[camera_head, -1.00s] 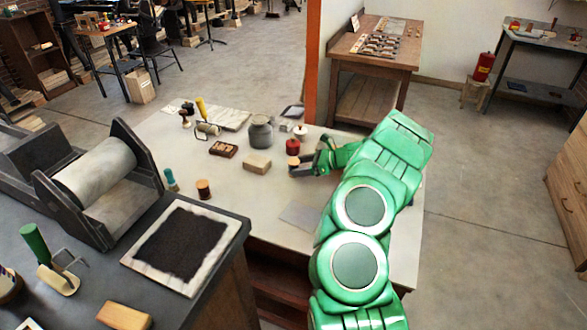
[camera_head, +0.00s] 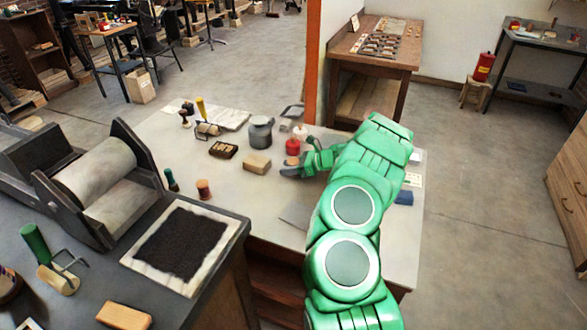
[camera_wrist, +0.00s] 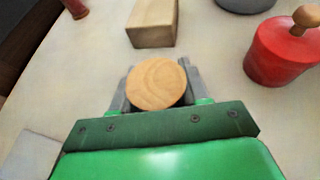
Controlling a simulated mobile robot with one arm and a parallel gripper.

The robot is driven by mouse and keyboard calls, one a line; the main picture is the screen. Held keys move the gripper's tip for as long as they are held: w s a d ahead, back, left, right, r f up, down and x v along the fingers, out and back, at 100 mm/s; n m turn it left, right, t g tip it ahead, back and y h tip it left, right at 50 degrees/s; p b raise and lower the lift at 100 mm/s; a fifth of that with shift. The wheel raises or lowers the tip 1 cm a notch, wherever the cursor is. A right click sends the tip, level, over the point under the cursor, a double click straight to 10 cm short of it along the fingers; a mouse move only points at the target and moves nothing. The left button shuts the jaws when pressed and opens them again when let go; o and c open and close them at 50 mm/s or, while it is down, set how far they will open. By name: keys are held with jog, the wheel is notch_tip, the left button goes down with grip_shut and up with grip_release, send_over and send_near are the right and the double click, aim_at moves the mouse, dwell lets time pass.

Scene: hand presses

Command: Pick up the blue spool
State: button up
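A small spool with a round wooden top (camera_wrist: 155,83) stands between my gripper's fingers in the wrist view. Its side is hidden from above, so I cannot tell whether it is blue. In the head view its pale top (camera_head: 292,161) shows at the fingertips. My gripper (camera_head: 297,169) is low over the light table, with one grey finger on each side of the spool (camera_wrist: 157,80). The fingers are close to its edge, but I cannot tell whether they touch it.
A red pot (camera_wrist: 284,52) with a wooden knob stands to the right of the spool, and a wooden block (camera_wrist: 153,22) lies beyond it. A grey jar (camera_head: 261,132) is behind. The table's front left is mostly clear.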

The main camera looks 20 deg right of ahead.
jog(key=shift+c, duration=1)
jog(key=shift+r, duration=0.2)
jog(key=shift+r, duration=0.25)
notch_tip(320, 180, up, 2)
jog(key=shift+r, duration=0.1)
jog(key=s+a+r, duration=0.3)
jog(key=s+r, duration=0.7)
jog(key=s, duration=0.3)
jog(key=shift+s+a, duration=0.2)
jog(key=shift+s, duration=0.1)
